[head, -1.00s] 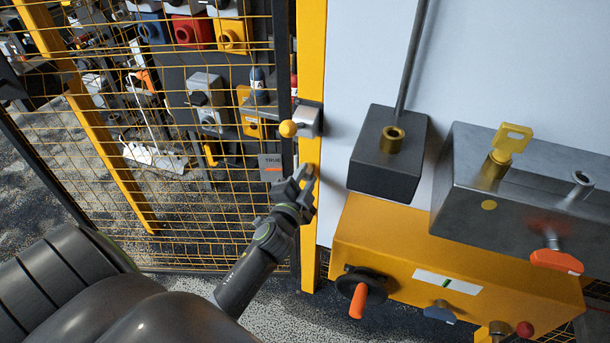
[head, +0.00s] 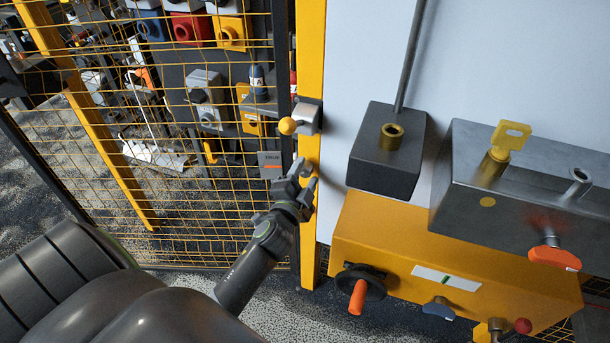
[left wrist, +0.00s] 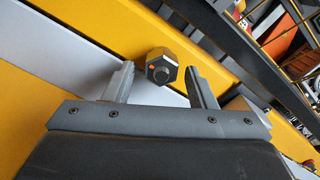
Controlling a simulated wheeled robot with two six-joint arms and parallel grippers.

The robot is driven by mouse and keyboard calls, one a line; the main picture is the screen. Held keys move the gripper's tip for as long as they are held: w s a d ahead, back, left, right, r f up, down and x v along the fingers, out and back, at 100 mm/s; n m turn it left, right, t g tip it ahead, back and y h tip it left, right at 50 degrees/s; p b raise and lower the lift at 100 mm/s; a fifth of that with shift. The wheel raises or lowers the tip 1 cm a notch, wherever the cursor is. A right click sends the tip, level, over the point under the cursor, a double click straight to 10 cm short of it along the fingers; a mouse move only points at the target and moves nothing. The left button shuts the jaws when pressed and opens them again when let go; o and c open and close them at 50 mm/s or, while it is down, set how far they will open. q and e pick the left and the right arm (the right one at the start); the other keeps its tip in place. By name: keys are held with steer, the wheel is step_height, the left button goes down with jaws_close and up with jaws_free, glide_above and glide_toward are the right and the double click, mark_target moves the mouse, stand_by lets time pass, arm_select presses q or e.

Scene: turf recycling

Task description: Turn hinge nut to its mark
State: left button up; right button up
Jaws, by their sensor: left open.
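The hinge nut (left wrist: 160,67) is a dark grey hexagonal nut with a small orange dot on the left part of its end face. It stands out from the yellow post in the left wrist view. My left gripper (left wrist: 159,72) is open, with one finger on each side of the nut and gaps showing on both sides. In the head view my left gripper (head: 306,174) is at the yellow post (head: 311,60), and I cannot make out the nut there. A matching mark beside the nut is not clear to me. My right gripper is not in view.
Yellow mesh fencing (head: 180,220) is to the left. To the right are a dark block with a brass socket (head: 391,137), a grey box with a yellow key (head: 511,136), and a yellow box with an orange-handled wheel (head: 358,296).

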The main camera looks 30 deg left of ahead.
arm_select(q)
steer(key=shift+s, duration=0.1)
steer(key=v, duration=1.7)
steer(key=shift+s, duration=0.15)
